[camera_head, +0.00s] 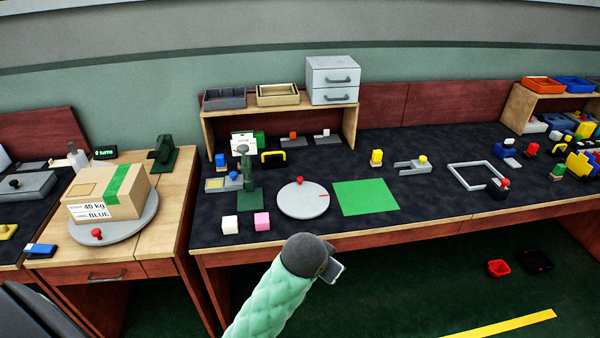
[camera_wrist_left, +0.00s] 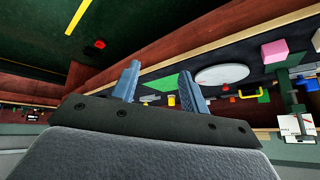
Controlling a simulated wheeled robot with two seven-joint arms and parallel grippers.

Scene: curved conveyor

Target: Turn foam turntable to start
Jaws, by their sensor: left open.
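A round pale grey turntable (camera_head: 302,203) lies flat on the dark worktop, with a small red knob at its far edge and a red mark at its right. It also shows in the left wrist view (camera_wrist_left: 222,74). A second grey turntable (camera_head: 138,229) on the left bench bears a cardboard box labelled 40 kg, BLUE, and has a red knob at its front. I cannot tell which one is foam. My left gripper (camera_head: 333,270) is in front of the bench edge, apart from both turntables. Its fingers are open and empty in the left wrist view (camera_wrist_left: 160,72). My right gripper is out of view.
A green sheet (camera_head: 366,197) lies right of the middle turntable. White (camera_head: 230,225) and pink (camera_head: 262,221) cubes and a dark green stand (camera_head: 247,190) are on its left. A grey square frame (camera_head: 477,176) lies further right. The floor before the bench is mostly clear.

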